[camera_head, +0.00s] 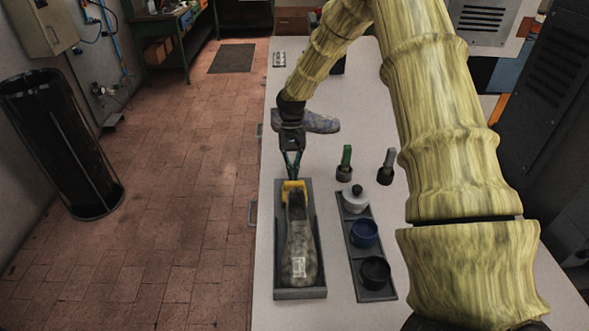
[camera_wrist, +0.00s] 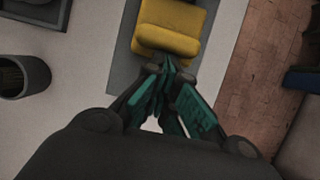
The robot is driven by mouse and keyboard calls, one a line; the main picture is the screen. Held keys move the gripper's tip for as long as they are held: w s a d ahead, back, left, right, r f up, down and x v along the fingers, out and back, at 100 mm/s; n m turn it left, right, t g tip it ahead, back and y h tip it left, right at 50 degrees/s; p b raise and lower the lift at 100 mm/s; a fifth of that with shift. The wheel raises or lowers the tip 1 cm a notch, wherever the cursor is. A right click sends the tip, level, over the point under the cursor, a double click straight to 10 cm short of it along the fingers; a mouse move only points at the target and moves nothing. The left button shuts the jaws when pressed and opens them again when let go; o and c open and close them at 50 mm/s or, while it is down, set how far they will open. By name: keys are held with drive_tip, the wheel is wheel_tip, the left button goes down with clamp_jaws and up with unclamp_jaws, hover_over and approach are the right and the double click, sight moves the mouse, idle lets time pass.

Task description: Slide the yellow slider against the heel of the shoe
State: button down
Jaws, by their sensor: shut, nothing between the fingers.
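The yellow slider (camera_head: 293,187) sits at the far end of a long grey tray (camera_head: 312,293) on the white table, and shows large in the wrist view (camera_wrist: 171,29). The shoe (camera_head: 298,250), grey and worn, lies lengthwise in the tray with one end at the slider. I cannot tell whether slider and shoe touch. My gripper (camera_head: 292,178) is shut and empty, its fingertips pointing down at the slider's far side. In the wrist view the closed green fingers (camera_wrist: 170,70) are right by the slider's edge. Whether they touch it is unclear.
A dark rack (camera_head: 383,294) with a white pot (camera_head: 354,199), a blue cup (camera_head: 363,233) and a black cup (camera_head: 375,271) stands right of the tray. Two small holders, one with a green handle (camera_head: 346,157), stand behind it. Another shoe (camera_head: 322,123) lies behind my gripper.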

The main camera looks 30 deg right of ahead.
drive_tip(key=shift+s+d, duration=0.1)
drive_tip(key=shift+s, duration=0.2)
drive_tip(key=shift+w+d+r, duration=0.2)
drive_tip(key=shift+w, duration=0.3)
drive_tip(key=w+d, duration=0.2)
drive_tip(key=w, duration=0.1)
drive_tip(key=shift+w+d, duration=0.15)
drive_tip(key=shift+w, duration=0.1)
drive_tip(key=b+v, duration=0.3)
drive_tip(key=v, duration=0.6)
drive_tip(key=shift+s+r+b, duration=0.15)
drive_tip(key=shift+r+b, duration=0.2)
drive_tip(key=shift+r, duration=0.05)
